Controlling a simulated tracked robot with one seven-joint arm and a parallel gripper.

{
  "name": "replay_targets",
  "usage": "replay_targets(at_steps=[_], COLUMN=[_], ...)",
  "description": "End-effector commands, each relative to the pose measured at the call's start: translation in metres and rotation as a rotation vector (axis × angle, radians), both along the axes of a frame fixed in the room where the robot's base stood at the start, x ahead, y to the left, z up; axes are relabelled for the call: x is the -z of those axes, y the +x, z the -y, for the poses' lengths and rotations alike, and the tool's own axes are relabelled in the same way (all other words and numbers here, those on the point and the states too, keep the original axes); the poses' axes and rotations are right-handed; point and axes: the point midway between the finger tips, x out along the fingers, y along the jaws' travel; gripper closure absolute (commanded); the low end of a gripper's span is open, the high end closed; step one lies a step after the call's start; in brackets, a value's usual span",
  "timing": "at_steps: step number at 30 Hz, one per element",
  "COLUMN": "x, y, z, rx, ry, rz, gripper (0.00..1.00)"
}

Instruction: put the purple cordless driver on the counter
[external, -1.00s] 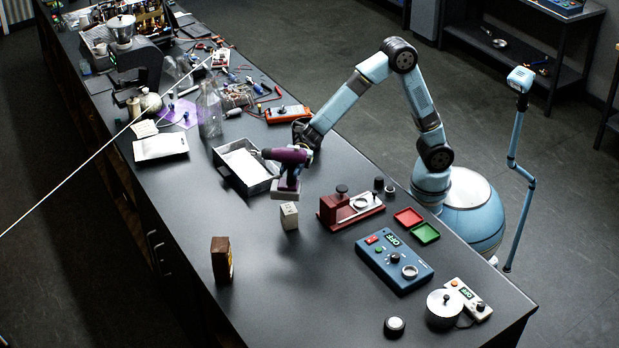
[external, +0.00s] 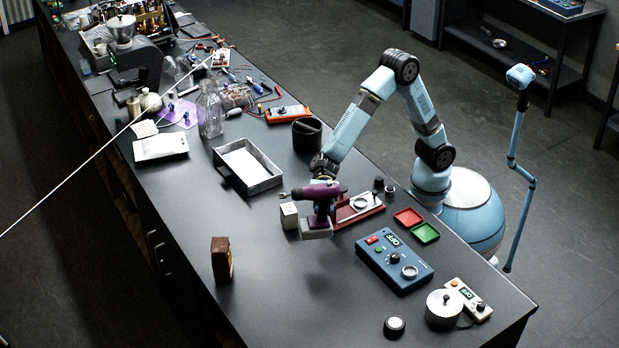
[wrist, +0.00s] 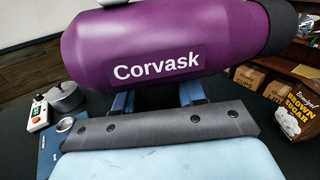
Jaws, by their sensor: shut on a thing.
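The purple cordless driver (external: 319,195) has a grey base and a dark nose that points left in the external view. It is upright. My gripper (external: 322,168) is shut on it from behind. The driver's purple body (wrist: 180,40), marked "Corvask", fills the top of the wrist view and hides the fingertips. The driver hangs over the dark counter (external: 290,285), in front of the red stand; I cannot tell whether its base touches the counter.
A small white box (external: 289,216) and a red stand (external: 358,207) are close to the driver. A grey tray (external: 222,176), a black cup (external: 306,136), a blue control box (external: 394,262) and a brown sugar box (external: 221,260) stand around. The counter's front middle is clear.

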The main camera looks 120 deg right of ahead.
Motion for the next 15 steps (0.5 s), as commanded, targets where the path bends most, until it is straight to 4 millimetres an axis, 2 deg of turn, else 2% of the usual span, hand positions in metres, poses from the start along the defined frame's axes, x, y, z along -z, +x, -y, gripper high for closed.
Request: replay_targets(at_steps=[11,15], x=[0.025,0.043], y=[0.059,0.075], z=[-0.014,-0.018], rx=[-0.001,-0.001], ry=[0.002,0.002], rz=[0.004,0.002], gripper=[1.0,1.0])
